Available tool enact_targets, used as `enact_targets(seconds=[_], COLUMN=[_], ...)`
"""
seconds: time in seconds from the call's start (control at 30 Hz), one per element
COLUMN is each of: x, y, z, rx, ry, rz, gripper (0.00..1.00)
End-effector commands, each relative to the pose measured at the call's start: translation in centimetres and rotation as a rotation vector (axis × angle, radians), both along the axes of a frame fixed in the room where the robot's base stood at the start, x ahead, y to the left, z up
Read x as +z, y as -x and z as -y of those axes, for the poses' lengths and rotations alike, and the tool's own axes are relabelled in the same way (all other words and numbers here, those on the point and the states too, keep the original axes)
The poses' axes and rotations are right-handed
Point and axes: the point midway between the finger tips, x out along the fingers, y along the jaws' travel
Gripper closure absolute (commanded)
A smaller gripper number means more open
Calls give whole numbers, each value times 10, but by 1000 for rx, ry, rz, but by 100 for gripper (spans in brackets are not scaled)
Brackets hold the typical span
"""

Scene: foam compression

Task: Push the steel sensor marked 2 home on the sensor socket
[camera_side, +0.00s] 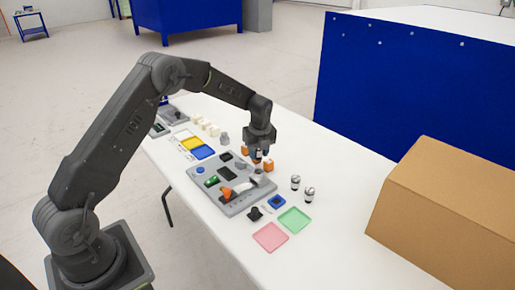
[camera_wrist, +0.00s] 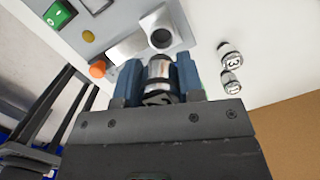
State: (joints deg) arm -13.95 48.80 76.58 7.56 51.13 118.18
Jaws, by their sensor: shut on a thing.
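My gripper (camera_wrist: 160,75) is shut on a steel sensor (camera_wrist: 158,70) with a black band; part of a dark number shows on it, in the wrist view. In the side view my gripper (camera_side: 259,156) hangs just over the right side of the grey board (camera_side: 236,206), and the held sensor is too small to make out clearly. A light grey block with a round dark opening, seemingly the sensor socket (camera_wrist: 162,38), lies just beyond the held sensor in the wrist view. I cannot tell whether the sensor touches it.
Two other steel sensors (camera_side: 295,182) stand right of the board; one reads 3 in the wrist view (camera_wrist: 229,60). Green (camera_side: 294,220) and pink (camera_side: 270,237) trays lie in front. Orange blocks (camera_side: 268,165) stand near my gripper. A cardboard box (camera_side: 440,205) is at right.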

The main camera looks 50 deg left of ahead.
Motion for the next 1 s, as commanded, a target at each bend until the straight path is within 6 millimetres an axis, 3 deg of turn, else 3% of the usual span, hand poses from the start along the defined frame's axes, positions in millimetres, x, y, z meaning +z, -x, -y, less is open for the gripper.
enact_targets(seconds=[0.5, 1.0], x=[-41, -46], y=[-1, -1], z=[0, 0], rx=[-1, 0], ry=[-1, 0], rz=[1, 2], gripper=[91, 91])
